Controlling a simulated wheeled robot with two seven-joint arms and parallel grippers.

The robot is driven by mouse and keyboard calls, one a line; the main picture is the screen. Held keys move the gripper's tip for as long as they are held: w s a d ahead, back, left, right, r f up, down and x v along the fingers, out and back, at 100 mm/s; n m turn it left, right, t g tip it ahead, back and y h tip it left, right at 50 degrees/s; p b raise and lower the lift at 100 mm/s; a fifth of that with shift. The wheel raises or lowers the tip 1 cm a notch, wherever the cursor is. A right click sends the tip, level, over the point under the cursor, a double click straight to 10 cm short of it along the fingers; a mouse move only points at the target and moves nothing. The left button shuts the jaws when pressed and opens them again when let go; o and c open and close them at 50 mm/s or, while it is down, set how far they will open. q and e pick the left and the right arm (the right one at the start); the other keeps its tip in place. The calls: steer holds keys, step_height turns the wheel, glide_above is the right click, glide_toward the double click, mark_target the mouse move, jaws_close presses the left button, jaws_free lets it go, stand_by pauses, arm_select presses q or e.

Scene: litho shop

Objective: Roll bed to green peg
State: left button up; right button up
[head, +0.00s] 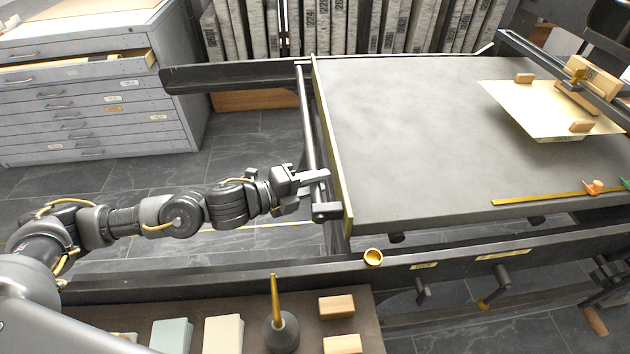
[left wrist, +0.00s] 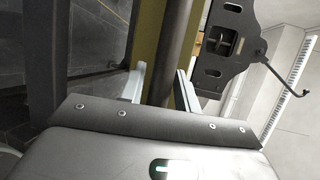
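The press bed (head: 420,130) is a wide grey slab on dark rails. A round metal bar (head: 308,120) runs along its left end, beside a yellowish edge strip. My left gripper (head: 318,188) is at the near part of this bar. In the left wrist view its fingers (left wrist: 160,85) stand apart, with the bar (left wrist: 172,50) between them; a firm grip does not show. The green peg (head: 626,184) is at the right picture edge, partly cut off, just right of an orange peg (head: 593,188) by a yellow strip (head: 540,198). My right gripper is out of view.
A pale sheet (head: 520,110) with wooden blocks lies on the bed's far right, near a dark crossbeam. A dark side rail (head: 300,277) runs in front. A shelf below holds an oil can (head: 281,333) and blocks. Drawers (head: 90,110) stand at the back left.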

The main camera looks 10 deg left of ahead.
arm_select(q)
steer(key=shift+o, duration=0.9)
steer(key=v, duration=1)
steer(key=shift+s+a, duration=0.25)
steer(key=shift+a, duration=0.05)
